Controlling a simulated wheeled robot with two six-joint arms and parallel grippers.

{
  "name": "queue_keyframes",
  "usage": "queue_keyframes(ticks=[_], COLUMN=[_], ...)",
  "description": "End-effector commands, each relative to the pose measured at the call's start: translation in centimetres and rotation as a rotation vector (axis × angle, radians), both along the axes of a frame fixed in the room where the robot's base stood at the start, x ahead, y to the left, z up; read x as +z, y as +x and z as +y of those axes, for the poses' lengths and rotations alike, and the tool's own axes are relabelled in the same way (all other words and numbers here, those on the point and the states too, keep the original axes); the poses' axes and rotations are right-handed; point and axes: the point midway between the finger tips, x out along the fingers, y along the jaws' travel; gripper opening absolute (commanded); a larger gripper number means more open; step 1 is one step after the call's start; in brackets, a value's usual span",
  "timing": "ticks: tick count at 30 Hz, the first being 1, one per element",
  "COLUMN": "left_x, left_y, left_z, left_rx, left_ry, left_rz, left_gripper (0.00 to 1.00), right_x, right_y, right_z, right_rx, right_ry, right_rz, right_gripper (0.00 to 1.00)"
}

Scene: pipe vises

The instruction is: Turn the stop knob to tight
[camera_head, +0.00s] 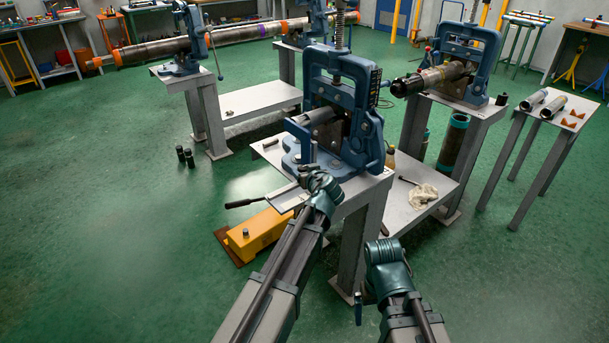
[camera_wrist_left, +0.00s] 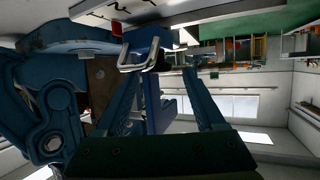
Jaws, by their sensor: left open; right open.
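A blue pipe vise (camera_head: 342,105) stands upright on the near grey table, with a short grey pipe (camera_head: 318,116) at its jaws. My left gripper (camera_head: 308,173) is at the table's near left edge, low in front of the vise base. In the left wrist view its two blue fingers (camera_wrist_left: 160,85) are spread apart. A bent, shiny metal loop (camera_wrist_left: 140,55) shows by the fingertips, apart or touching I cannot tell. I cannot make out the stop knob for certain. My right arm's teal end (camera_head: 385,255) is beside the table's near right leg; its fingers are not clear.
A yellow box-like unit (camera_head: 262,229) with a black-handled lever lies on the floor left of the table. A white rag (camera_head: 422,195) lies on the low shelf to the right. A second blue vise (camera_head: 465,50) holds a pipe behind.

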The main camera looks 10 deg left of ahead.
Motion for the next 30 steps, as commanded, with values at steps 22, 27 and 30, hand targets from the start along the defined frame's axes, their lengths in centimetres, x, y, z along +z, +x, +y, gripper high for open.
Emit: queue_keyframes(ticks=[22,27,30], left_x=[-0.67,-0.67,-0.68], left_y=[1.42,1.43,1.42], left_z=[0.82,0.81,0.81], left_rx=[0.000,0.000,0.000], left_ry=[0.000,0.000,0.000], left_rz=[0.000,0.000,0.000], left_gripper=[0.35,0.04,0.00], right_x=[-0.66,-0.66,-0.66], right_y=[0.00,0.00,0.00], right_z=[0.00,0.00,0.00], right_rx=[0.000,0.000,0.000], right_ry=[0.000,0.000,0.000], right_rz=[0.000,0.000,0.000], right_gripper=[1.00,1.00,1.00])
